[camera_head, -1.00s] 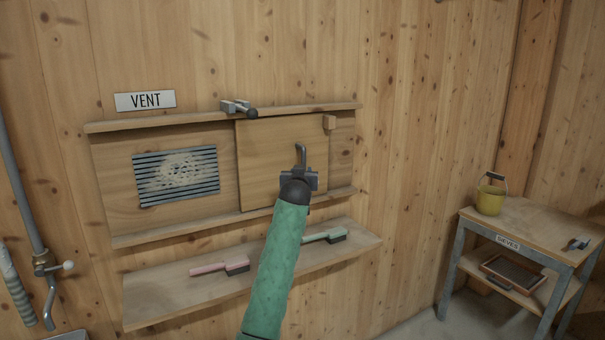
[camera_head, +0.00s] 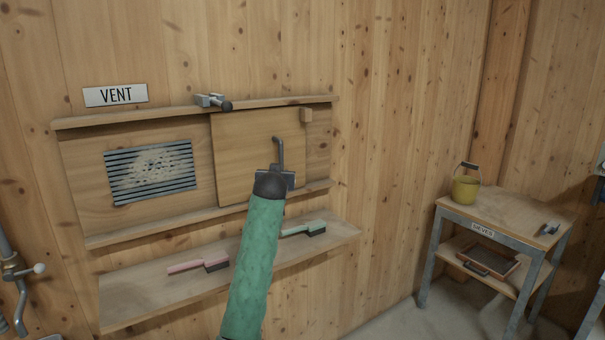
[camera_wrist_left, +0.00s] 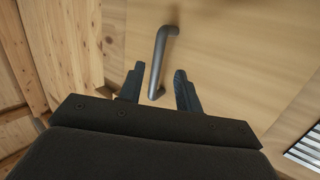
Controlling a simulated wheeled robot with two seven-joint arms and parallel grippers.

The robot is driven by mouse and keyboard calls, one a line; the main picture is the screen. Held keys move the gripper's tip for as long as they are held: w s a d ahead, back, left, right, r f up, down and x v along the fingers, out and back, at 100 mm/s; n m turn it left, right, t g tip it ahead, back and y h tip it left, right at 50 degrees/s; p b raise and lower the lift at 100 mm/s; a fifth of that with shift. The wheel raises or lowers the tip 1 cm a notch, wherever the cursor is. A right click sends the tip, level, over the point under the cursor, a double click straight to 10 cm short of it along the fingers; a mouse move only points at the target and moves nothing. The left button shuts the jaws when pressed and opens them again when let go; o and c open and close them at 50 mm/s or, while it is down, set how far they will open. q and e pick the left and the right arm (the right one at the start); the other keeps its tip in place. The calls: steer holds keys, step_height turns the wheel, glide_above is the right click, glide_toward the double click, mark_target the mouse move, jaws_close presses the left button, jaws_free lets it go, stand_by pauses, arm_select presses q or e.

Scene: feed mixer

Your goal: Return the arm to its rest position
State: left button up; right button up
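My left arm in its green sleeve (camera_head: 254,262) reaches up in front of the wall. My left gripper (camera_head: 286,173) is just below the grey handle (camera_head: 280,150) of the sliding wooden panel (camera_head: 240,152). In the left wrist view my left gripper (camera_wrist_left: 158,90) has its two fingers apart. The bent handle (camera_wrist_left: 160,55) shows in the gap between them, and neither finger appears to press on it. The panel stands to the right of the dusty vent grille (camera_head: 150,172), which is uncovered. My right gripper is not in view.
A shelf (camera_head: 130,298) below the vent holds a pink brush (camera_head: 198,266) and a green brush (camera_head: 304,229). A grey latch (camera_head: 213,101) sits on the upper rail. Open floor lies between.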

arm_select(q)
steer(key=s+a+f+m+g+h, duration=0.15)
steer(key=s+f+g, duration=0.35)
steer(key=s+f, duration=1.4)
steer(key=s+a+f+g, duration=0.35)
steer(key=s+f, duration=1.15)
steer(key=f, duration=0.8)
steer(key=s+f+g, duration=0.2)
steer(key=s+f, duration=0.5)
steer(key=s, duration=0.4)
steer(key=s+a+f+g, duration=0.1)
steer(key=s+f+g, duration=0.1)
steer(key=s+f, duration=0.6)
steer(key=s+f+g, duration=0.2)
steer(key=s+f, duration=0.5)
steer(key=s, duration=0.8)
steer(key=shift+a+f, duration=0.2)
steer(key=shift+a, duration=0.05)
